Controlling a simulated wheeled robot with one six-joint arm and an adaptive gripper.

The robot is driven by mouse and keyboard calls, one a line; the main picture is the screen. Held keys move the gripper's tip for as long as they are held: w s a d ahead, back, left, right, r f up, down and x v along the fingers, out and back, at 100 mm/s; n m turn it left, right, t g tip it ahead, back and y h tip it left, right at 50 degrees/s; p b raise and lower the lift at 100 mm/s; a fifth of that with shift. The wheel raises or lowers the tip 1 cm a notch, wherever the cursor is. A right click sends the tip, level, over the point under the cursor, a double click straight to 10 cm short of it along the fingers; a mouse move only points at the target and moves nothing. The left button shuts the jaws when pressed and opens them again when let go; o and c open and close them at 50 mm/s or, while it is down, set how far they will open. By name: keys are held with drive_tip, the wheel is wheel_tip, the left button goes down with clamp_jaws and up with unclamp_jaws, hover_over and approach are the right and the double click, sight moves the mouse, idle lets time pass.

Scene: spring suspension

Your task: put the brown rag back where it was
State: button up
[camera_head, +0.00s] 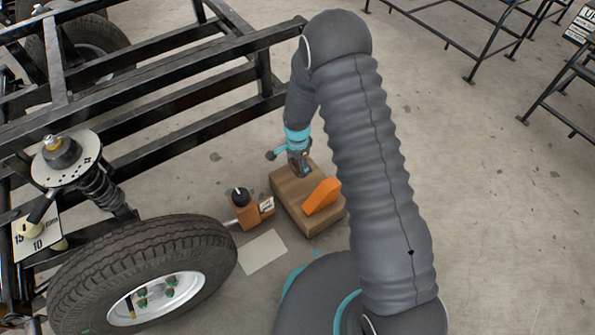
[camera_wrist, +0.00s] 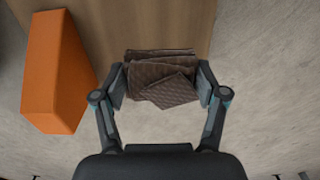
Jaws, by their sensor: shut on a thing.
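The brown rag (camera_wrist: 162,76) is a folded, quilted cloth between the two fingers of my gripper (camera_wrist: 163,84) in the wrist view. My gripper is shut on it, with a finger against each side. In the head view my gripper (camera_head: 299,166) is at the far end of the wooden block (camera_head: 285,196), pointing down. The rag is mostly hidden there by my gripper and arm. In the wrist view the rag overlaps the edge of the wooden block (camera_wrist: 120,25); I cannot tell whether it touches the wood.
An orange wedge (camera_head: 322,195) sits on the block beside my gripper, and left of it in the wrist view (camera_wrist: 57,75). A small brown box with a black knob (camera_head: 241,212), a pale sheet (camera_head: 263,252), a tyre (camera_head: 150,262) and a black frame (camera_head: 160,85) stand left.

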sight(297, 172)
drive_tip(key=shift+a+f, duration=0.15)
drive_tip(key=shift+f, duration=0.5)
drive_tip(key=shift+f+b, duration=0.3)
drive_tip(key=shift+f, duration=1.45)
drive_tip(key=shift+f, duration=0.2)
drive_tip(key=o, duration=1.2)
drive_tip(key=shift+r, duration=0.1)
